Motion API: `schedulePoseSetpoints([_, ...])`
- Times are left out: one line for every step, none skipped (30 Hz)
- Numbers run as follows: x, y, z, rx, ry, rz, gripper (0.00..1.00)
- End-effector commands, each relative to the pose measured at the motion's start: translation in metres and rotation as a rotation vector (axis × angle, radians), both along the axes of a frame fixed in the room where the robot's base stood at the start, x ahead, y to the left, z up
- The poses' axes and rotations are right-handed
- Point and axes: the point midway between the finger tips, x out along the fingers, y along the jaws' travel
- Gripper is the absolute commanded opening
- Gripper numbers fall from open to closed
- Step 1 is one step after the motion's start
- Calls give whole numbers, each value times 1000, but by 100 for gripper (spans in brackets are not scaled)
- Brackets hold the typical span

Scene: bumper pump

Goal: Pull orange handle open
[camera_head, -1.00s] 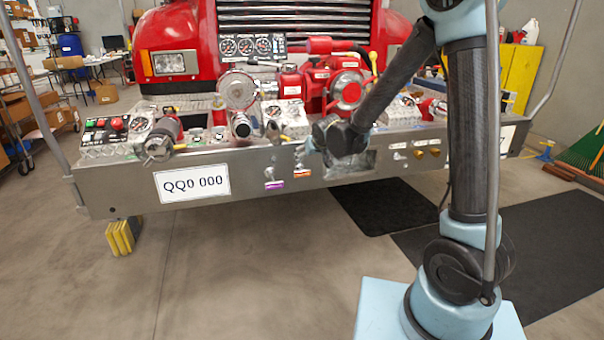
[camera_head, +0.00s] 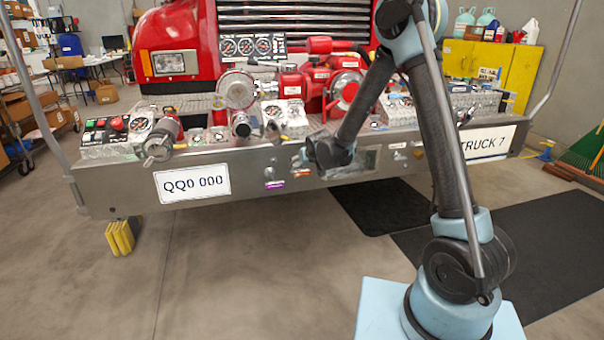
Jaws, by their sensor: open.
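The orange handle (camera_head: 302,173) is a small orange pull on the front face of the silver bumper (camera_head: 365,187), right of the licence plate. A purple handle (camera_head: 274,184) sits just left of it and a little lower. My gripper (camera_head: 299,160) is at the bumper face, right by the orange handle and slightly above it in the picture. It is open. The fingers are small and partly hidden by my wrist, so I cannot tell whether they touch the handle or surround it.
The bumper top carries gauges, valves and a red pump (camera_head: 300,85). The plate QQ0 000 (camera_head: 192,186) is at left and the TRUCK 7 sign (camera_head: 487,143) at right. Brass-coloured knobs (camera_head: 418,153) lie right of my wrist.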

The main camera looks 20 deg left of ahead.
Motion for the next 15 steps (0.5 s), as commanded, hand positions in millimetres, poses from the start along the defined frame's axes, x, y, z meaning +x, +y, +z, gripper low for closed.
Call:
schedulePoseSetpoints([4,3,-5,0,0,0,87])
schedulePoseSetpoints([7,4,-8,0,0,0,87])
schedulePoseSetpoints([10,6,-11,-1,0,1,87])
schedulePoseSetpoints([12,7,-14,-1,0,1,87])
schedulePoseSetpoints([14,9,-16,-1,0,1,87])
schedulePoseSetpoints([17,11,-20,-1,0,1,87])
schedulePoseSetpoints([19,12,-23,-1,0,1,87])
schedulePoseSetpoints([22,13,-25,-1,0,1,87])
schedulePoseSetpoints([24,15,-29,-1,0,1,87])
schedulePoseSetpoints([26,16,-31,0,0,0,87])
schedulePoseSetpoints([28,17,-33,0,0,0,87])
schedulePoseSetpoints([31,19,-36,0,0,0,87])
schedulePoseSetpoints([32,20,-38,0,0,0,87])
schedulePoseSetpoints([34,21,-40,0,0,0,87])
schedulePoseSetpoints([36,22,-42,0,0,0,87])
